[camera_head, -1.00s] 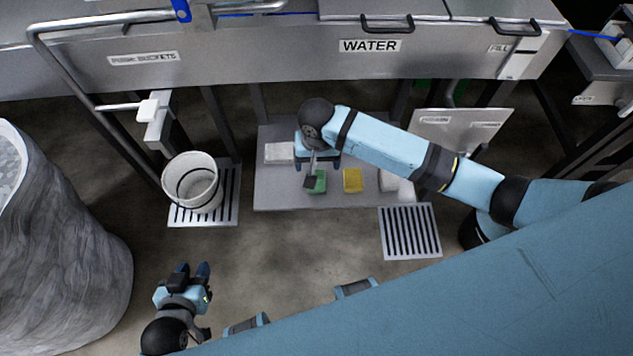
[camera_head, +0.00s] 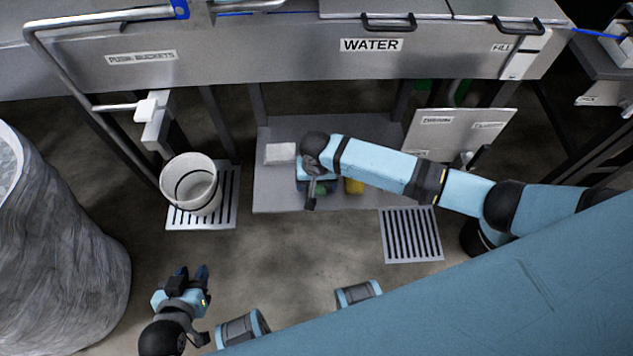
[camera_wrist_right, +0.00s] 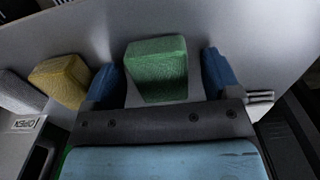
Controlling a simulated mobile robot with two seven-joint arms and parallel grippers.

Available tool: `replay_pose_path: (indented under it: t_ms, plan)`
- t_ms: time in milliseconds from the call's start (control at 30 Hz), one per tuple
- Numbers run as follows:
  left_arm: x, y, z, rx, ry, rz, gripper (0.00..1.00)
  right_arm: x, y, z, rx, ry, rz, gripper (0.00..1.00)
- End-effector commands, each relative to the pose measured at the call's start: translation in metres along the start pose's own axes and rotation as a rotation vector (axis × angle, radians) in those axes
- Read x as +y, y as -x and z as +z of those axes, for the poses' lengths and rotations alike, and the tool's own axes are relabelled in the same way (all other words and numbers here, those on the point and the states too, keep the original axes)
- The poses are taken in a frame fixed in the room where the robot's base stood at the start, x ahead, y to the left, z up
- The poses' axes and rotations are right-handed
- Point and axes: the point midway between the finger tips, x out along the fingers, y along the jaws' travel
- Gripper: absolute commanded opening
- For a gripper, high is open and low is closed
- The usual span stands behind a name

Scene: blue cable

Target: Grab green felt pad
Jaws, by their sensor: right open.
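The green felt pad (camera_wrist_right: 156,70) is a small green block on the grey shelf (camera_head: 272,190). In the right wrist view it sits between the two blue fingers of my right gripper (camera_wrist_right: 160,80), with gaps on both sides. In the head view the pad (camera_head: 321,190) is mostly hidden under my right gripper (camera_head: 318,195). My right gripper is open around the pad. My left gripper (camera_head: 191,274) is low at the left, over the floor, with its fingers apart and empty.
A yellow block (camera_head: 354,186) lies right of the green pad, with a grey block (camera_wrist_right: 20,90) beyond it. A white block (camera_head: 280,153) lies to the left. A white bucket (camera_head: 190,184) stands on a grate. The metal counter (camera_head: 260,60) overhangs behind.

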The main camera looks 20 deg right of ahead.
Motion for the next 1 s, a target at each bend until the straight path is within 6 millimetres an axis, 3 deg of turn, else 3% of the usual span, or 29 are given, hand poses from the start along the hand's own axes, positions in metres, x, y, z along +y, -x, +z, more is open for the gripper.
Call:
replay_pose_path:
  t_ms: [33,267,667,867,1000]
  plan:
    - [0.000,0.000,0.000,0.001,0.000,0.000,0.36,0.000,0.000,0.000,0.000,0.000,0.000,0.83]
    - [0.001,0.000,-0.001,0.004,0.000,0.001,0.36,0.000,0.000,0.000,0.000,0.000,0.000,0.30]
    - [0.001,0.001,-0.002,0.005,-0.001,0.001,0.36,0.000,0.006,0.000,0.000,-0.001,0.000,0.30]
    - [0.001,0.004,-0.006,0.010,-0.004,0.001,0.36,0.000,0.031,0.000,0.001,0.000,-0.002,0.30]
    - [0.002,0.007,-0.010,0.013,-0.009,0.000,0.36,-0.001,0.066,0.000,0.002,0.000,-0.003,0.30]
